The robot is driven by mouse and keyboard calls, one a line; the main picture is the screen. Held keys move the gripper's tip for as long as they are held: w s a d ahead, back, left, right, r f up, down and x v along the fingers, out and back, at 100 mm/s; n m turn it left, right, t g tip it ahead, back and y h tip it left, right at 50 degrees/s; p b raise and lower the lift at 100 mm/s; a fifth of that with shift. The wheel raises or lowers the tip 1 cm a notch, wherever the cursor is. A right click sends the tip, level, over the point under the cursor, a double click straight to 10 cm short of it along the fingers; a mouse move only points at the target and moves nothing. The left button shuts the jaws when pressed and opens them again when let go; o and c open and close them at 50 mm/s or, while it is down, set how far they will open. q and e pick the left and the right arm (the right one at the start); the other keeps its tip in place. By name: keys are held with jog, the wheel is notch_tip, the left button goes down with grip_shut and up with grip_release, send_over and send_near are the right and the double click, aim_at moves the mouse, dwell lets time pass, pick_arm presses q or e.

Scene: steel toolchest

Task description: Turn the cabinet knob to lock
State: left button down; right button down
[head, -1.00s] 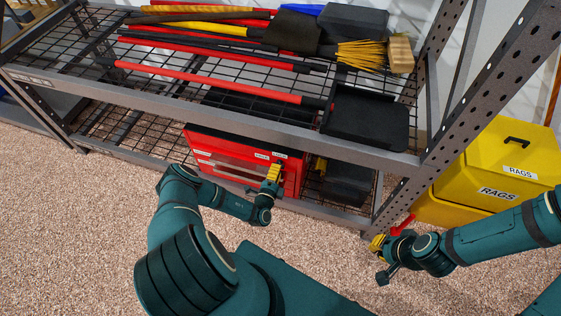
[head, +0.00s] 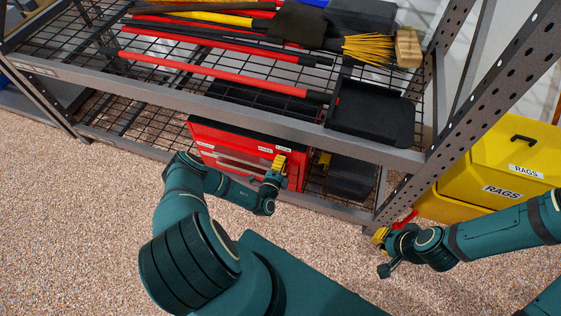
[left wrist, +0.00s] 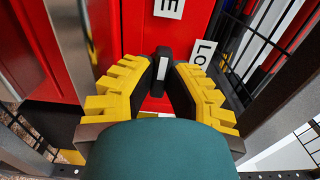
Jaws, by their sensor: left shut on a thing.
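The red steel toolchest (head: 208,142) sits on the lower shelf of the rack. Its black knob (left wrist: 163,62), with a white mark, is between the fingers of my left gripper (left wrist: 160,80) in the left wrist view. My left gripper is shut on the knob, at the chest's right end in the head view (head: 279,163). A label starting "LO" (left wrist: 202,53) is right of the knob, and a label ending in "E" (left wrist: 169,8) is above it. My right gripper (head: 380,237) is low by the rack's right post; its finger gap is too small to judge.
The upper wire shelf carries long-handled tools, a broom (head: 370,50) and a black dustpan (head: 372,112). A dark case (head: 350,178) stands right of the chest. A yellow rags bin (head: 515,160) is at the right. Rack posts and the front beam (head: 230,119) frame the chest. The floor in front is clear.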

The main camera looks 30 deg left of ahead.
pick_arm(q)
jog(key=m+p, duration=0.1)
jog(key=m, duration=0.4)
jog(key=shift+w+r+m, duration=0.1)
jog(key=shift+r+m, duration=0.05)
jog(key=shift+m, duration=0.25)
jog(key=m+p, duration=0.2)
jog(key=m, duration=0.3)
jog(key=m+p, duration=0.1)
jog(key=m, duration=0.2)
jog(key=shift+m, duration=0.4)
jog(key=shift+m+p, duration=0.65)
jog(key=shift+m, duration=0.95)
jog(key=c, duration=1.2)
grip_release()
jog(key=shift+c, duration=0.2)
